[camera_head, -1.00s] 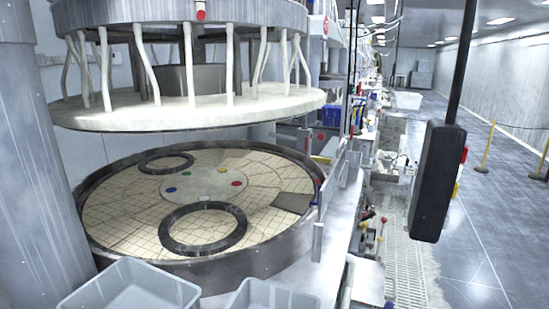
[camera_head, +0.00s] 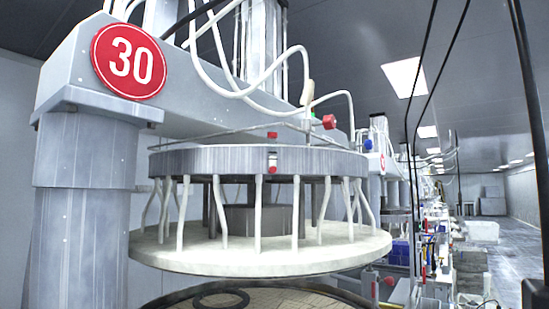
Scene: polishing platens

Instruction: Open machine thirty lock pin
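Machine thirty (camera_head: 80,165) carries a round red sign (camera_head: 128,60) with a white 30 on its upper arm. Its raised upper platen (camera_head: 260,258) hangs level from several bent pale rods. A small red-and-white fitting (camera_head: 272,162) sits on the front rim of the grey ring above. A red cap (camera_head: 272,135) shows just above that rim. A red knob (camera_head: 329,121) is at the right on the arm, near a pale upright handle. I cannot tell for certain which of these is the lock pin, or its state. My gripper is not in view.
The lower platen (camera_head: 290,300) is cut off at the bottom edge, with a dark ring (camera_head: 220,299) on it. White hoses (camera_head: 220,70) loop above the arm. A black box (camera_head: 535,296) hangs at lower right. More machines line the right, beside an open aisle (camera_head: 520,235).

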